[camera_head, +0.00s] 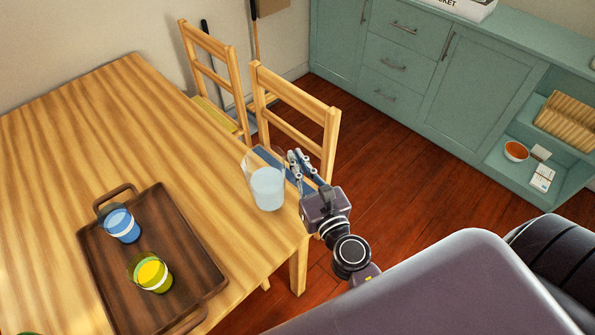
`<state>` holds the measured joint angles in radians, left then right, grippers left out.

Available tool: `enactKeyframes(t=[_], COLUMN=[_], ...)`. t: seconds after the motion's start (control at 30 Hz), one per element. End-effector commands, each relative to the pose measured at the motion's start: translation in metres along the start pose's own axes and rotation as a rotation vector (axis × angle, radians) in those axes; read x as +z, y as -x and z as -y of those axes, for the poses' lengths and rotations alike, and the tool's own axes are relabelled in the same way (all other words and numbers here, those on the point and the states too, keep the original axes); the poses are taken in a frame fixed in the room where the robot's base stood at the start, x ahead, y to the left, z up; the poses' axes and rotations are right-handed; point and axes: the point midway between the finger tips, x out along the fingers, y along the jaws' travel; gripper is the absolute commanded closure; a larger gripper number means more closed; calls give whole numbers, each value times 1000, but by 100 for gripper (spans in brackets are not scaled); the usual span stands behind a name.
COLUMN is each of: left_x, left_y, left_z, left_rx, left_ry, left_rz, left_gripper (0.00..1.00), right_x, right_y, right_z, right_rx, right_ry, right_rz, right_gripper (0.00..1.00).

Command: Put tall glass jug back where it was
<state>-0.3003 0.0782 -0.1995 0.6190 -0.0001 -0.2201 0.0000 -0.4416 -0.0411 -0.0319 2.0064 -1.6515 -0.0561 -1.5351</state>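A tall clear glass jug (267,188) with pale, cloudy contents stands upright at the right edge of the wooden table (150,130). My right gripper (297,162) is just right of the jug, with its fingers beside the jug's upper side. The fingers are small in view, and I cannot tell whether they are closed on a handle or apart from the glass. Whether the jug rests on the table or is slightly above it is also unclear. My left gripper is not in view.
A dark wooden tray (182,240) on the table holds a blue glass (122,224) and a yellow-green glass (152,273). Two wooden chairs (300,103) (210,57) stand along the far side. Green cabinets (484,85) have open shelves with a bowl (515,151). The table's upper left is clear.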

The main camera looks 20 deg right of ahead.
Motion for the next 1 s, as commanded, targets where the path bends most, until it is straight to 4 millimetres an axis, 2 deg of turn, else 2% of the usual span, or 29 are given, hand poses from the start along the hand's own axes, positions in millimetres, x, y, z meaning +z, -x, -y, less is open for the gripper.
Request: enactKeyframes(t=[0.03,0.2,0.67,0.87,1.0], left_x=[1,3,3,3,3], left_y=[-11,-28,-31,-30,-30], left_z=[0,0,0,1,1], left_rx=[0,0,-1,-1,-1], left_ry=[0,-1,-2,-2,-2], left_rz=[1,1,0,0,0], left_gripper=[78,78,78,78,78], right_x=[-9,-26,-31,-33,-33], right_y=[-1,-1,-1,0,0], right_z=[0,0,0,0,0], right_rx=[0,1,0,0,1], right_ry=[-1,-1,-2,1,1], right_rz=[4,5,5,0,0], right_gripper=[100,100,100,78,78])
